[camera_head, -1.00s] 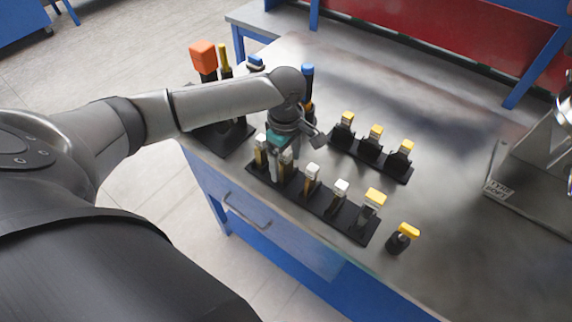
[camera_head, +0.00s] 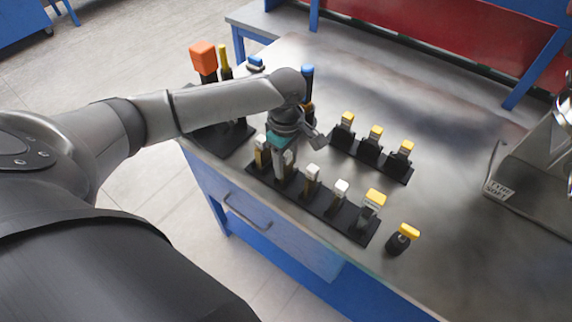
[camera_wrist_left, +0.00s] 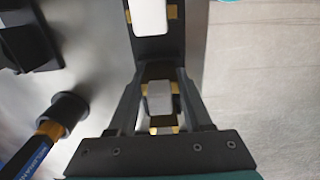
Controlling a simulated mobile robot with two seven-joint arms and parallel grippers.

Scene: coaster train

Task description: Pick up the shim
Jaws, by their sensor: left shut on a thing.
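In the head view my left gripper (camera_head: 283,172) points down at the second place from the left in the long black front rack (camera_head: 328,207). The fingers and wrist hide most of the shim there. I cannot tell whether its lower end is still in the rack. My right gripper is not in view.
Other pale-topped shims (camera_head: 312,178) and a yellow-topped one (camera_head: 375,197) stand in the same rack. A second rack with yellow-topped pieces (camera_head: 375,133) is behind. A blue-topped tool (camera_head: 307,75) stands close behind my gripper. The table's right front is mostly clear.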

